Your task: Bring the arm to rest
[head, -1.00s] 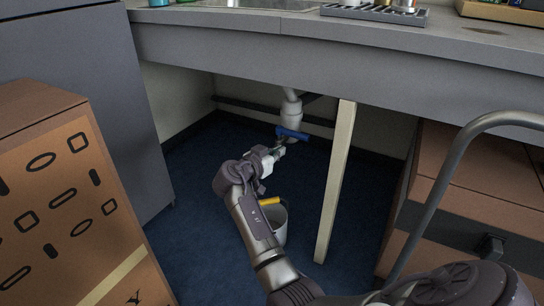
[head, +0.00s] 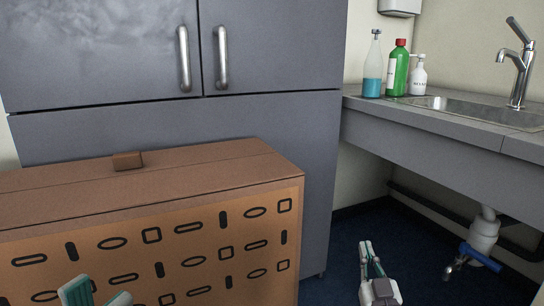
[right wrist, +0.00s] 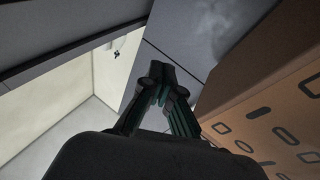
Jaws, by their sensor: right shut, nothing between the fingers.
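My right gripper (head: 370,258) is low in the head view, right of the patterned box and in front of the dark blue floor. Its fingers are together with nothing between them. In the right wrist view the closed fingers (right wrist: 162,82) point toward the grey cabinet, with the patterned box to the right. My left gripper (head: 95,293) shows at the bottom left edge of the head view, in front of the box. Its green-lined fingers are apart and nothing shows between them. Most of both arms is out of view.
The brown patterned box (head: 160,240) stands before the grey cabinet (head: 260,125). At right is the sink counter (head: 430,125) with several bottles and a tap (head: 518,65). Beneath it are a white drain pipe (head: 486,232) and a blue handle (head: 480,258). Floor between is free.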

